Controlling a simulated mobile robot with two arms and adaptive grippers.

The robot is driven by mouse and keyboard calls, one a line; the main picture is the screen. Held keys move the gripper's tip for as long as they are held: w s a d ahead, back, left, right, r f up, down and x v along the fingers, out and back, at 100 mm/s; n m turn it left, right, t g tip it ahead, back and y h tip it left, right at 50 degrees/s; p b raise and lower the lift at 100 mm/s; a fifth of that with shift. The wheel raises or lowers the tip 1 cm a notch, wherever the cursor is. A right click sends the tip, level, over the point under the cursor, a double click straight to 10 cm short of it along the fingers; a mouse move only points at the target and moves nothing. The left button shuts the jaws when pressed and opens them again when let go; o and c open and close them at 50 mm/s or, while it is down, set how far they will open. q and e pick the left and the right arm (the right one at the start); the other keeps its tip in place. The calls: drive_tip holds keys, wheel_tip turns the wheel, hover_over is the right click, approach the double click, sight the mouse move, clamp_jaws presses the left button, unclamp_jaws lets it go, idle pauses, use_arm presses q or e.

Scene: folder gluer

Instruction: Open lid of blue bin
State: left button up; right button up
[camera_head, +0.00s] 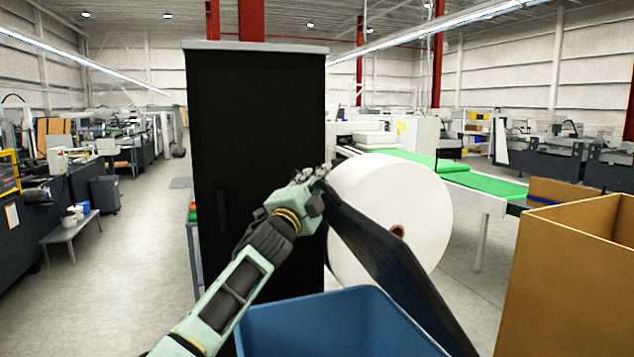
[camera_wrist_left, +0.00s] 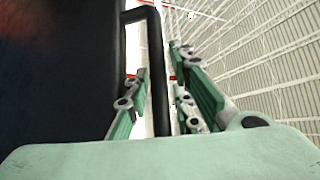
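The blue bin (camera_head: 340,325) stands at the bottom centre of the head view, its top uncovered in the part that shows. Its dark lid (camera_head: 395,262) is raised and stands tilted on edge along the bin's right side. My left gripper (camera_head: 318,180) is at the lid's upper far end. In the left wrist view the lid's dark panel (camera_wrist_left: 60,75) fills the left side. A dark handle bar (camera_wrist_left: 158,65) runs between the gripper's two green fingers (camera_wrist_left: 160,92). The fingers are apart, with a light gap beside the bar. My right gripper is not in view.
A tall black cabinet (camera_head: 258,115) stands right behind my left gripper. A large white roll (camera_head: 425,195) is behind the lid. An open cardboard box (camera_head: 570,285) stands at the right. Clear floor (camera_head: 130,250) lies to the left.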

use_arm(q)
drive_tip(key=shift+s+f, duration=0.1)
drive_tip(key=shift+s+a+f, duration=0.15)
drive_tip(key=shift+s+a, duration=0.2)
drive_tip(key=shift+s, duration=0.05)
drive_tip(key=v, duration=1)
drive_tip(key=shift+s, duration=0.35)
drive_tip(key=shift+a, duration=0.1)
